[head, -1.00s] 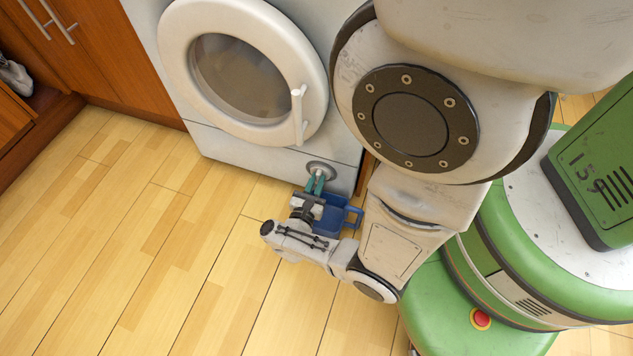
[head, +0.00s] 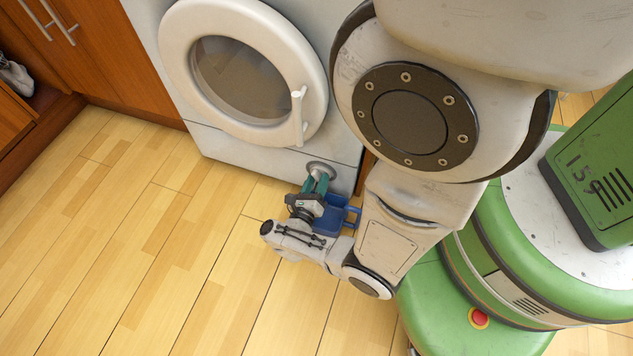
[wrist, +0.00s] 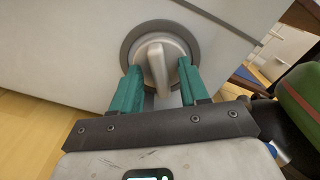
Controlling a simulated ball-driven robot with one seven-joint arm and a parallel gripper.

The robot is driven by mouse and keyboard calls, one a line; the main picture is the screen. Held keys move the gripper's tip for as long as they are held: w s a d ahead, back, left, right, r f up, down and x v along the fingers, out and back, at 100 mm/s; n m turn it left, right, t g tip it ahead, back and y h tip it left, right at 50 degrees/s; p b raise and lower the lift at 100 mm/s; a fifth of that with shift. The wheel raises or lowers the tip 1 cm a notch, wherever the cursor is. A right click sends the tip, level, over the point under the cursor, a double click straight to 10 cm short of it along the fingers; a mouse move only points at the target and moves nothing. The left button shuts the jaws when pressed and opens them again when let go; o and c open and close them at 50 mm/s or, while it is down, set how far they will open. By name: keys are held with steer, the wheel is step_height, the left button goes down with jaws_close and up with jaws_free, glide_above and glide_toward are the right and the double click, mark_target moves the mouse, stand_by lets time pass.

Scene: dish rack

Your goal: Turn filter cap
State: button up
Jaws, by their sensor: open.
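The round grey filter cap (wrist: 158,52) with its raised grip bar is on the lower front panel of the white washing machine (head: 205,145). In the head view the cap (head: 321,168) is low on the panel's right side, partly hidden by my fingers. My gripper (wrist: 162,80) has teal fingers, one on each side of the grip bar. The fingers are open, with a visible gap between each finger and the bar. The gripper also shows in the head view (head: 316,181), in front of the cap. The grip bar stands nearly upright in the wrist view.
A blue container (head: 336,215) with a handle is on the floor just behind and right of my gripper. The washer's round door (head: 243,72) is closed above. Wooden cabinets (head: 90,50) stand at left. The wooden floor (head: 150,260) at front left is clear.

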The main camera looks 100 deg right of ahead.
steer(key=shift+a, duration=0.15)
steer(key=shift+v, duration=0.9)
steer(key=v, duration=0.6)
steer(key=shift+b, duration=0.35)
steer(key=shift+o, duration=0.4)
steer(key=shift+o, duration=1.4)
steer(key=shift+m, duration=0.6)
steer(key=o, duration=0.4)
steer(key=m, duration=0.4)
steer(key=shift+o, duration=0.2)
steer(key=shift+m, duration=1)
